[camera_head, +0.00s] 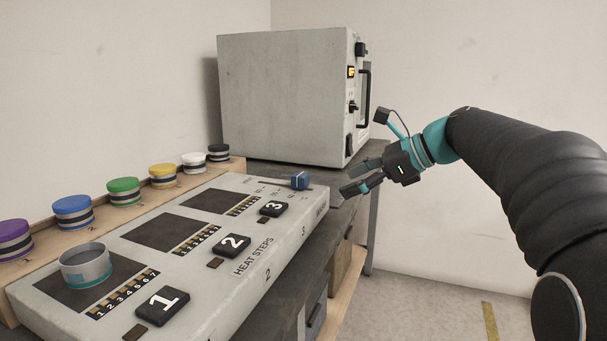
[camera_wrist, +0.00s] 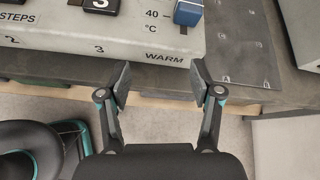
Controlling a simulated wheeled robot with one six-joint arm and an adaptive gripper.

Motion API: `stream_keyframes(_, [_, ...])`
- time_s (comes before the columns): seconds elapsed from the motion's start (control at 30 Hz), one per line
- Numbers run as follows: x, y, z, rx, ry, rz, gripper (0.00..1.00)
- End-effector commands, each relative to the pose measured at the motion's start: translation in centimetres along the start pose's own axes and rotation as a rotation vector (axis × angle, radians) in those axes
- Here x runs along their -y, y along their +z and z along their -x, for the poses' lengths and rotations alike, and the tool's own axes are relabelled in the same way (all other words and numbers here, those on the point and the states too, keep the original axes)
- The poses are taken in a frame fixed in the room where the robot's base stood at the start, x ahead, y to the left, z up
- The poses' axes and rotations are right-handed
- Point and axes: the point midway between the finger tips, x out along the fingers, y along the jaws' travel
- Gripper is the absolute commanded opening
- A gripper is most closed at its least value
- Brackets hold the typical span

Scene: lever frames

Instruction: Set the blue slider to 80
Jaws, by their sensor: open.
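The blue slider (camera_head: 299,181) sits on a slot at the far right end of the grey heat-step panel (camera_head: 287,240). In the wrist view the blue slider (camera_wrist: 188,12) shows at the top edge, beside a "40 °C" mark and above the word "WARM". The rest of its scale is cut off there and too small to read in the head view. My gripper (camera_head: 350,178) is open and empty, just right of the panel's end. In the wrist view the fingertips (camera_wrist: 160,80) are spread below the panel's front edge, apart from the slider.
A large grey oven-like box (camera_head: 285,95) with a dark handle stands behind the panel. Several coloured round pots line a wooden rack (camera_head: 45,240) at the left. A metal dish (camera_head: 85,266) sits on the first dark plate. Open floor lies right of the bench.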

Motion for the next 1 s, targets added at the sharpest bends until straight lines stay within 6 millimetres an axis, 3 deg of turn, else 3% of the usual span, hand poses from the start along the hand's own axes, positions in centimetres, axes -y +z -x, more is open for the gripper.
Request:
stream_keyframes(0.1, [3.0, 1.0, 0.4, 0.087, 0.010, -0.129, 0.65])
stream_keyframes(0.2, [4.2, 1.5, 0.6, 0.134, 0.020, -0.195, 0.65])
stream_keyframes(0.43, [4.8, 2.0, -0.4, 0.161, 0.029, -0.232, 0.65])
stream_keyframes(1.0, [4.6, 3.6, -10.2, 0.157, 0.029, -0.229, 0.65])
